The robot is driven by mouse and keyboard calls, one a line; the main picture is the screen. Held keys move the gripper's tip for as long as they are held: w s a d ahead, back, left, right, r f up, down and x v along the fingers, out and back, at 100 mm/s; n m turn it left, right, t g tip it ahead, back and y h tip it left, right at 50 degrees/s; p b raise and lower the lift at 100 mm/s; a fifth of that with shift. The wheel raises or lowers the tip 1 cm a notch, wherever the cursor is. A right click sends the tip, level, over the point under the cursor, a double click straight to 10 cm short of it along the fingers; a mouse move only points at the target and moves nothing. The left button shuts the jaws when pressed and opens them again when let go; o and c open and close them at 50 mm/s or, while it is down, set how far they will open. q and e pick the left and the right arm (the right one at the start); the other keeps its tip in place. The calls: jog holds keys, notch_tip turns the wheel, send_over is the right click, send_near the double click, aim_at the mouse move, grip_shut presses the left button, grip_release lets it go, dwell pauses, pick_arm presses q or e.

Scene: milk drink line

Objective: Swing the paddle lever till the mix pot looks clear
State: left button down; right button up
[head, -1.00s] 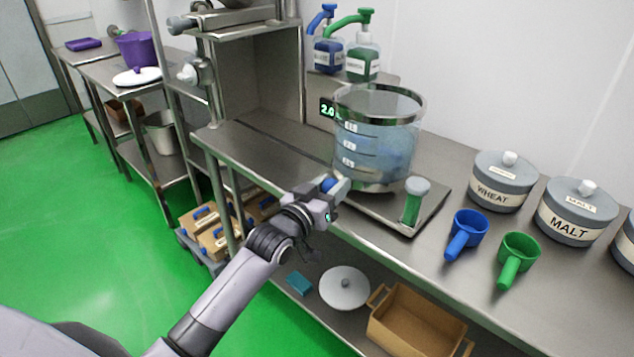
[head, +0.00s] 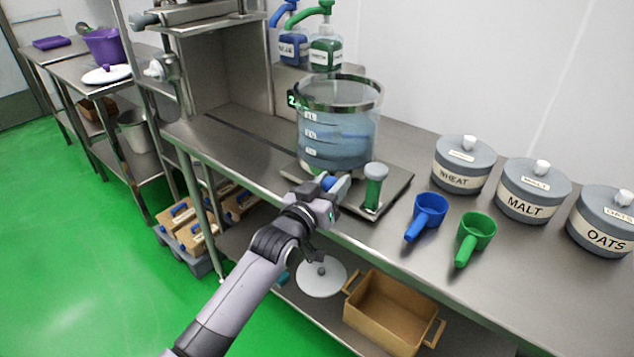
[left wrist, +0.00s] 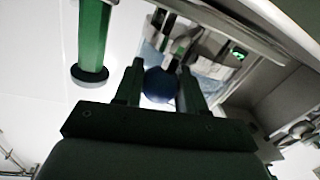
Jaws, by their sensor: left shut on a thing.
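The mix pot (head: 335,145) is a clear vessel with a metal rim and white level marks, standing on a metal plate on the bench. Its contents look pale blue-grey and fairly even. My left gripper (head: 333,184) is at the pot's front lower edge, shut on a blue ball knob (head: 328,182), which I take for the paddle lever's end. The knob (left wrist: 160,84) sits between the two fingers (left wrist: 159,82) in the left wrist view. The lever's shaft is mostly hidden. My right gripper is not in view.
A green-handled post (head: 374,187) stands just right of my gripper. A blue scoop (head: 427,215), a green scoop (head: 474,237) and lidded canisters (head: 463,165) are farther right. Two pump bottles (head: 325,48) stand behind the pot.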

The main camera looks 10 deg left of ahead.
pick_arm(q)
jog(key=shift+d+r, duration=0.1)
jog(key=shift+d, duration=0.5)
jog(key=c, duration=0.7)
grip_release()
jog(key=shift+s+a, duration=0.1)
jog(key=shift+s+a, duration=0.15)
jog(key=shift+s, duration=0.1)
jog(key=shift+v, duration=3.15)
